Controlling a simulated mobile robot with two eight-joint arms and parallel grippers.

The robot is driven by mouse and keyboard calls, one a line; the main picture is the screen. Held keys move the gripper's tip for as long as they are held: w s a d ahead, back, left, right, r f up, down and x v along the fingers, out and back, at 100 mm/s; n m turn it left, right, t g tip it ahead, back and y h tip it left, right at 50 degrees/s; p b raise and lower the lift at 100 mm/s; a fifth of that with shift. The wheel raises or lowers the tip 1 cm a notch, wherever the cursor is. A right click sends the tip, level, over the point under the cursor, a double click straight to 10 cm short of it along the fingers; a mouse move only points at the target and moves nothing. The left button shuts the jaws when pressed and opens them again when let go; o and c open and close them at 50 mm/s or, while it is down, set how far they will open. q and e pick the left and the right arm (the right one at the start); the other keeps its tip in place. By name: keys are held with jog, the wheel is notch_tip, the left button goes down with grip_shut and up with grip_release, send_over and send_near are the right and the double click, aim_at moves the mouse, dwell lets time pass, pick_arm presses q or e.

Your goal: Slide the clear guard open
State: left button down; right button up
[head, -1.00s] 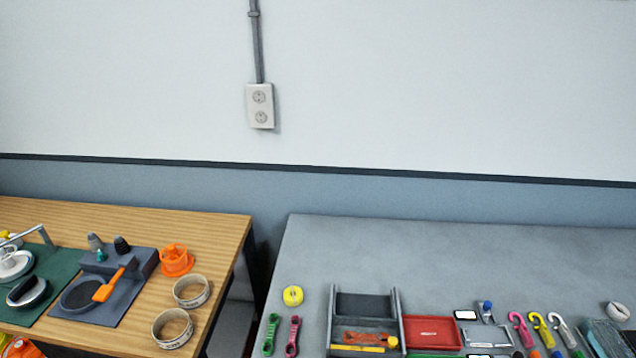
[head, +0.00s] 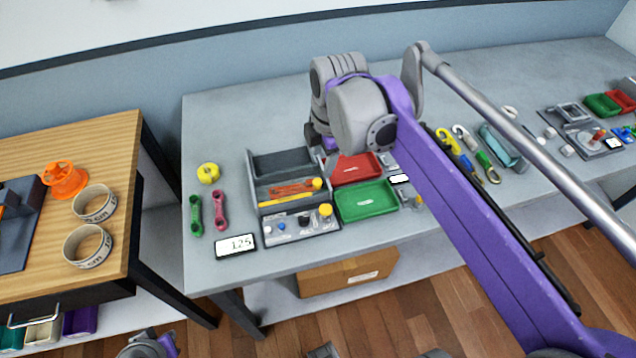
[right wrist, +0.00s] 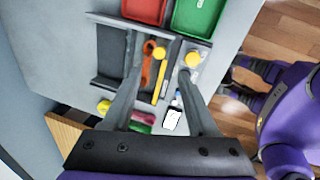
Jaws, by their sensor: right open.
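The grey unit (head: 252,185) has an orange part (head: 290,188) and a yellow bar (head: 285,202) in its front half. A yellow ball knob (head: 317,184) sits at its right. I cannot clearly make out a clear guard; it may lie over this part. My right gripper (right wrist: 160,55) is open above the unit. In the right wrist view its fingers stand apart, with the orange part (right wrist: 148,65), yellow bar (right wrist: 160,82) and yellow ball knob (right wrist: 159,53) between them. In the head view my wrist hides most of the gripper. My left gripper is not clearly visible.
A control panel (head: 300,232) with a taller yellow knob (head: 326,210) lies in front of the unit. A red tray (head: 355,168) and a green tray (head: 366,200) stand right. Green (head: 196,216) and pink (head: 220,210) straps, yellow tape (head: 208,173) and a display (head: 236,246) lie left.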

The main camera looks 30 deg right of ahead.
aim_at(318, 181)
jog(key=b+x, duration=0.1)
jog(key=x, duration=0.9)
jog(key=shift+w+f, duration=0.1)
jog(key=shift+f, duration=0.2)
grip_shut()
dwell(1.0)
